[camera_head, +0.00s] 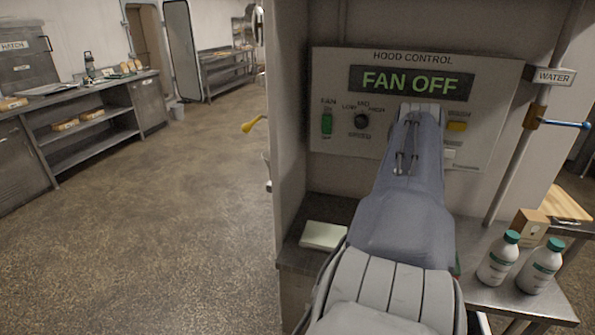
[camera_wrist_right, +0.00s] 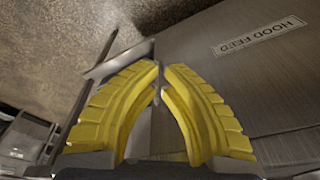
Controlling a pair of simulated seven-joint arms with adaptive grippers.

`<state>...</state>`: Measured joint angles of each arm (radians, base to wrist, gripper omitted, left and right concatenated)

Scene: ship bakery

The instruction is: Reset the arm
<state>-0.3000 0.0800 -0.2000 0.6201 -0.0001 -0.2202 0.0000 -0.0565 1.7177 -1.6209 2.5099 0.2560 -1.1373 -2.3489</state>
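My right arm reaches up from the bottom of the head view in front of the hood control panel (camera_head: 340,70); its gripper is hidden there. In the right wrist view my right gripper's (camera_wrist_right: 161,68) yellow fingers curve together at the tips, appearing shut with nothing clearly held. Beside them is a metal surface with a HOOD FEED label (camera_wrist_right: 260,36). The panel's display (camera_head: 412,83) reads FAN OFF. Below it are a green fan switch (camera_head: 327,124), a black speed knob (camera_head: 362,121) and a yellow control (camera_head: 457,126). My left gripper is not in view.
Two white bottles (camera_head: 497,262) with green caps stand on the metal table at right. A small box (camera_head: 528,227) is behind them. A WATER pipe with a blue-handled valve (camera_head: 565,124) rises at right. A yellow handle (camera_head: 251,124) juts out left. Open floor lies left.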

